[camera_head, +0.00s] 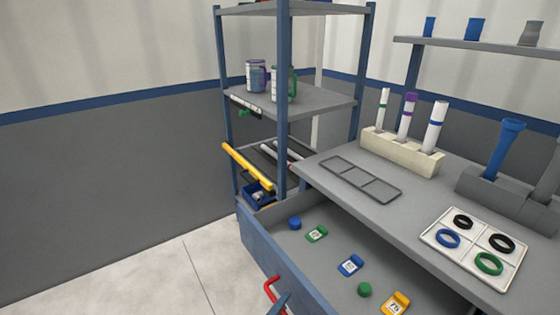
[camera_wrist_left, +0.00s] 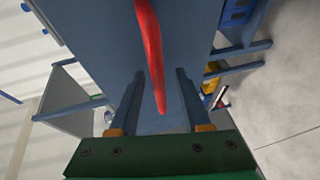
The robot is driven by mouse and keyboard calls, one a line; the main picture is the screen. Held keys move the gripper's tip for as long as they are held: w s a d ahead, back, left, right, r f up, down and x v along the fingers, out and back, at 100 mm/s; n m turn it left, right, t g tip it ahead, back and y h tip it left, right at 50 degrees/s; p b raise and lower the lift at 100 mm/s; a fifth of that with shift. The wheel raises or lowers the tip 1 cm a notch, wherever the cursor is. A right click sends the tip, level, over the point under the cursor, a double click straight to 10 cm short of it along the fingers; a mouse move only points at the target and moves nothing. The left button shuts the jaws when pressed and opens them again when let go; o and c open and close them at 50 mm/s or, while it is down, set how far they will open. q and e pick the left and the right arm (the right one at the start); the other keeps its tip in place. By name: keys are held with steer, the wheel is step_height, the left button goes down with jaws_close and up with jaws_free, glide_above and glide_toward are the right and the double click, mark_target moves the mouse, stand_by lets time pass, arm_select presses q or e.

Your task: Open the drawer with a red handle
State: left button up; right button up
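The blue-fronted drawer (camera_head: 257,250) is pulled out from under the grey worktop, so its grey inside shows. Its red handle (camera_head: 269,285) is on the front, at the bottom of the head view. In the left wrist view the red handle (camera_wrist_left: 150,45) runs between the two fingers of my left gripper (camera_wrist_left: 160,72). The fingers stand apart, with gaps on both sides of the handle. In the head view only a blue tip of my left gripper (camera_head: 280,303) shows, beside the handle. My right gripper is not in view.
The drawer holds a blue cap (camera_head: 295,222), a green cap (camera_head: 365,289) and several labelled pieces. A blue-post shelf (camera_head: 300,102) stands behind. The worktop holds a pipe rack (camera_head: 395,150) and a ring tray (camera_head: 470,262). Floor at left is clear.

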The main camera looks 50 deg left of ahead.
arm_select(q)
steer(key=v, duration=0.7)
steer(key=shift+s, duration=0.1)
